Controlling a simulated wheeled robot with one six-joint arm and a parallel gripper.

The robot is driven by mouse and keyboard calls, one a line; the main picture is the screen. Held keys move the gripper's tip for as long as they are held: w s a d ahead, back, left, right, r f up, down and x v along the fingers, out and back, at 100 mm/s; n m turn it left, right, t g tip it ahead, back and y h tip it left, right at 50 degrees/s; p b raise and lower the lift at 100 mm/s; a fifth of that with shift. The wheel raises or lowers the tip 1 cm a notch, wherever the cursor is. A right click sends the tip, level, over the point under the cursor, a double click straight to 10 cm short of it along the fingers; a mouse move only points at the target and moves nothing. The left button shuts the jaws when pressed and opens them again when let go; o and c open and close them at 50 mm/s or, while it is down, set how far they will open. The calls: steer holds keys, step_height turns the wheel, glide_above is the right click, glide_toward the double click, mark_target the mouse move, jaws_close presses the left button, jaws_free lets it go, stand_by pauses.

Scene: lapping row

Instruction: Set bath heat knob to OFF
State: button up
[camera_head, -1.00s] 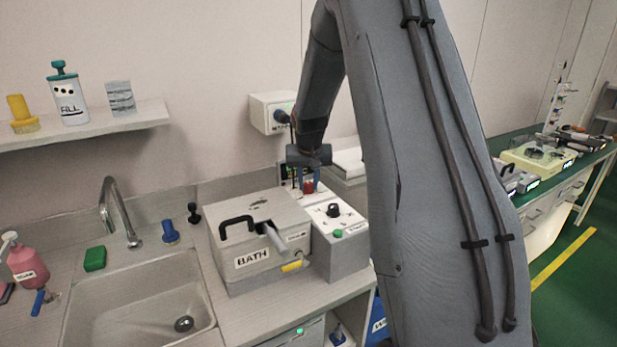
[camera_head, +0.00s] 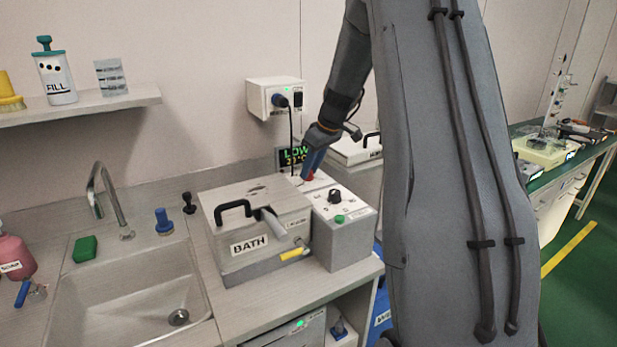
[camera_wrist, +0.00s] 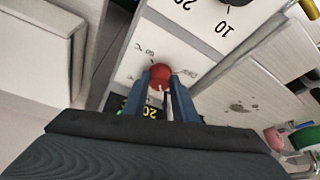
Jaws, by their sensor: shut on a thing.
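The red bath heat knob (camera_wrist: 160,75) sits on a white panel with printed marks around it in the wrist view. My gripper (camera_wrist: 161,82) has its two blue fingers on either side of the knob and is shut on it. The knob's pointer is not clear. In the head view my gripper (camera_head: 307,174) reaches down to the back of the control box (camera_head: 345,246), and only a bit of red shows at its tips. A display (camera_head: 292,155) behind it reads LOW with a partly hidden temperature below.
The BATH tank (camera_head: 255,245) with a black lid handle stands left of the control box. A wall socket box (camera_head: 275,98) with a plugged cord is above. A sink (camera_head: 125,300) is at left.

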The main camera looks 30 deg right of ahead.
steer(key=n, duration=0.1)
steer(key=n+y+b, duration=0.1)
steer(key=n+b, duration=0.1)
steer(key=shift+w+d+f+n+g, duration=0.1)
steer(key=shift+w+d+n+g, duration=0.15)
steer(key=shift+n+g, duration=0.15)
steer(key=n+g+y+b, duration=0.1)
steer(key=n, duration=0.2)
steer(key=shift+n, duration=0.3)
steer(key=n+g, duration=0.1)
steer(key=n, duration=0.3)
steer(key=shift+w+d+g+y, duration=0.1)
steer(key=shift+w+g+y, duration=0.1)
steer(key=shift+g+y, duration=0.15)
steer(key=shift+w+n+g, duration=0.15)
steer(key=shift+n+g, duration=0.7)
steer(key=shift+n, duration=1.25)
steer(key=o, duration=1)
steer(key=shift+o, duration=0.2)
